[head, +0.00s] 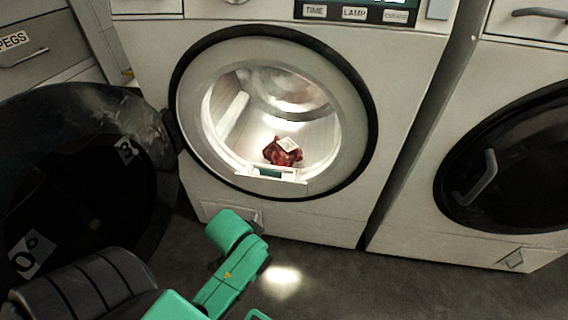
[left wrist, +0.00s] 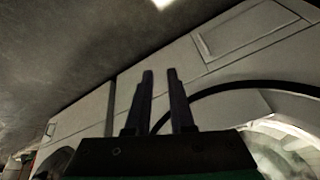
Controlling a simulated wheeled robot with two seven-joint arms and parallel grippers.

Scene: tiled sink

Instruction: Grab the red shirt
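The red shirt (head: 283,152) lies crumpled at the bottom of the lit drum of the middle machine, just behind the front rim, with a pale tag on top. My green left arm reaches up from the bottom of the head view, below the round opening; its fingers cannot be made out there. In the left wrist view my left gripper (left wrist: 161,75) has its two dark fingers apart with nothing between them. It is outside the drum, in front of the white machine front. My right gripper is not in view.
The machine's round door (head: 85,180) hangs wide open at the left. The washing machine (head: 310,225) has a pale ring around its opening. A second machine (head: 420,235) with a shut dark door stands at the right. Grey drawers (head: 35,60) are at the upper left.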

